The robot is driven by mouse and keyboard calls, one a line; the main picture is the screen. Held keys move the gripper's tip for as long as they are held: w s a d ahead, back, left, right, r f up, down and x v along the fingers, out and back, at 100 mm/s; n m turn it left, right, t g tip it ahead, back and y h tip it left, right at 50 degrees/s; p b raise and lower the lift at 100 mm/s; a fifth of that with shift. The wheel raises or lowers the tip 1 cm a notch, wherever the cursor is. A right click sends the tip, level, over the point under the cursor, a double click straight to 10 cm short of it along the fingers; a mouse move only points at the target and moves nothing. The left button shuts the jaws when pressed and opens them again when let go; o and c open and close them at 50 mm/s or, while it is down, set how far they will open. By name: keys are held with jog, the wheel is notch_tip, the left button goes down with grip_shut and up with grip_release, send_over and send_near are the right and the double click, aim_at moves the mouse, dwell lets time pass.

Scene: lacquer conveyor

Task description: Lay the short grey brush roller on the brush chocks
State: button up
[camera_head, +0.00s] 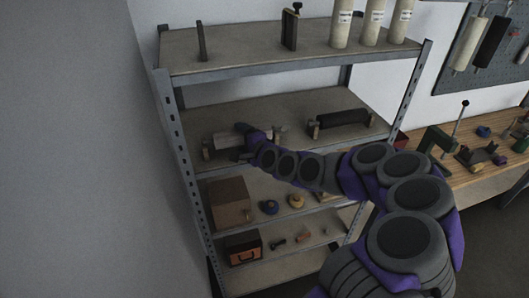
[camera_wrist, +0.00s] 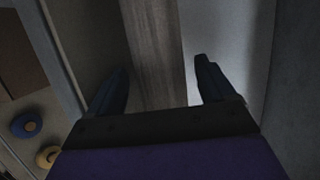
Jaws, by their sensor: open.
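A short light-grey roller (camera_head: 226,140) lies level at the left of the rack's second shelf. Its left end is at a small brown chock (camera_head: 207,149), and another chock (camera_head: 279,134) stands to the right, partly behind my arm. It looks laid across this pair, but my arm hides part of it. My gripper (camera_head: 243,132) is over the roller, reaching in from the right. In the wrist view my gripper (camera_wrist: 163,72) is open, its fingers on either side of a streaky grey-brown bar (camera_wrist: 153,45), seemingly the roller. A gap shows at both fingers.
A black roller (camera_head: 342,118) lies on its own chocks at the right of the same shelf. The top shelf (camera_head: 240,48) holds white cylinders (camera_head: 341,25) and dark brackets. A brown box (camera_head: 229,202) stands below. A rack post (camera_head: 173,120) rises close left of the gripper.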

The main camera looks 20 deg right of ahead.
jog(key=b+v, duration=0.6)
jog(key=v, duration=0.9)
jog(key=shift+d+b, duration=0.3)
jog(key=s+a+f+n+g+b, duration=0.3)
jog(key=s+a+f+n+g, duration=0.15)
jog(key=s+f, duration=0.25)
jog(key=s+a+f+n+g+b, duration=0.3)
jog(key=s+a+f+n+g, duration=0.15)
jog(key=s+f, duration=0.3)
jog(key=s+d+f+n+g+h+b, duration=0.2)
jog(key=s+f+n+g, duration=0.1)
jog(key=s, duration=0.8)
jog(key=s+d+f+n+g+h+b, duration=0.2)
jog(key=s+f+n+g+b, duration=0.1)
jog(key=s, duration=0.7)
jog(key=shift+s+f+g, duration=0.2)
jog(key=shift+s+g, duration=0.15)
jog(key=shift+g, duration=0.25)
